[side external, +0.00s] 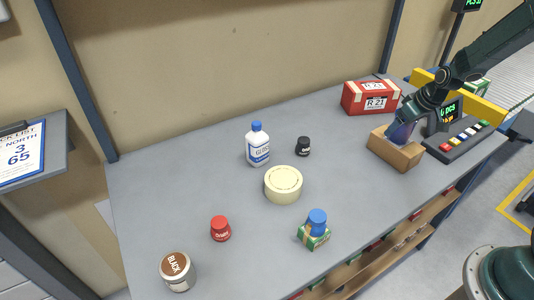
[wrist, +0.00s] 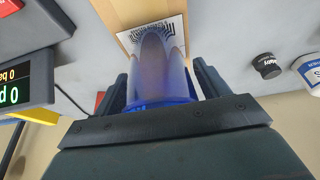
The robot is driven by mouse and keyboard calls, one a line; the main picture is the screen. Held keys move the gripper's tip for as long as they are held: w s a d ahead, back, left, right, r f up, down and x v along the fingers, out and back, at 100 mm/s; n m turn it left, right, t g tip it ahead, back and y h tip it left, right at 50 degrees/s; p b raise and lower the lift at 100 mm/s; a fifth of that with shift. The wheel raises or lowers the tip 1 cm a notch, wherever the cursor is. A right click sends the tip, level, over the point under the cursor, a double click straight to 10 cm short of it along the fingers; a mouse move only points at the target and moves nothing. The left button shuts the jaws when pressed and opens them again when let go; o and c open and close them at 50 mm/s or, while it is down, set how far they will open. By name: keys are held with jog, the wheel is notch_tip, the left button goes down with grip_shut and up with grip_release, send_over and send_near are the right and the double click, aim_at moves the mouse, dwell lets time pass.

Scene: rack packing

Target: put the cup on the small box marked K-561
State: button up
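The cup (wrist: 160,72) is translucent blue-purple and lies between the two fingers of my gripper (wrist: 162,85) in the wrist view. Both fingers appear to touch its sides. In the side view the cup (side external: 399,132) shows under my gripper (side external: 403,116), at the top of a tan cardboard box (side external: 396,152). I cannot tell whether its base touches the box. In the wrist view the tan box (wrist: 119,17) has a white label (wrist: 160,38) with black bars, partly hidden by the cup. I cannot read K-561 on any box.
A blue-topped item (side external: 317,221) sits on a small green box (side external: 314,238).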

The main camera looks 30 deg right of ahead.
jog(key=shift+o, duration=0.8)
jog(key=shift+r, duration=0.1)
jog(key=shift+s+r, duration=0.2)
jog(key=shift+r, duration=0.4)
jog(key=v, duration=1)
jog(key=shift+s+r, duration=0.25)
jog(key=shift+r, duration=0.1)
